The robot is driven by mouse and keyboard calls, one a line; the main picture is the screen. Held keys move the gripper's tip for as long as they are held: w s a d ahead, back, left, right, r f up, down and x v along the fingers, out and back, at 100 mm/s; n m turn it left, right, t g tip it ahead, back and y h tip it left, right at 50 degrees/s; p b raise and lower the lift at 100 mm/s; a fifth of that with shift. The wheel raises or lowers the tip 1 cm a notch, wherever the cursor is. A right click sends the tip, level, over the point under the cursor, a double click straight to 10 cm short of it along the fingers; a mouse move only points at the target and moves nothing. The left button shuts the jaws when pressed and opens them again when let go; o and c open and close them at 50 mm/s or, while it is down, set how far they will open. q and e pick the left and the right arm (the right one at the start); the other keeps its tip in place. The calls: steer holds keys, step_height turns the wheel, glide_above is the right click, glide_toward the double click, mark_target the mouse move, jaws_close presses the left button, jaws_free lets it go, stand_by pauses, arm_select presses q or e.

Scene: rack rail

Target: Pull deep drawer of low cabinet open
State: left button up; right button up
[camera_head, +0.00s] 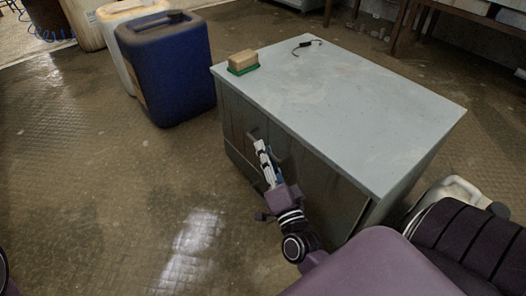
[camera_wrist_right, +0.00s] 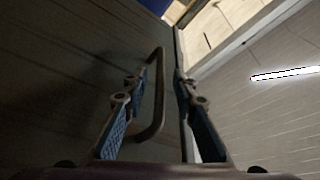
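The low cabinet (camera_head: 345,95) stands right of centre in the head view, with a pale top and a dull grey-green front. Its drawer fronts (camera_head: 237,128) look closed, and my right arm covers part of them. My right gripper (camera_head: 262,152) is at the cabinet front. In the right wrist view, my right gripper (camera_wrist_right: 160,85) is open, with its blue-padded fingers apart. A dark bar handle (camera_wrist_right: 159,95) on the front panel (camera_wrist_right: 60,70) lies between the fingers, and they do not look closed on it. My left gripper is out of view.
A sponge-like tan block (camera_head: 242,57) on a green base and a small dark object (camera_head: 306,46) lie on the cabinet top. A blue canister (camera_head: 168,70) stands left of the cabinet. The floor (camera_head: 120,190) in front is clear.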

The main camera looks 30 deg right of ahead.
steer(key=shift+x, duration=1)
steer(key=shift+c, duration=0.2)
jaws_close()
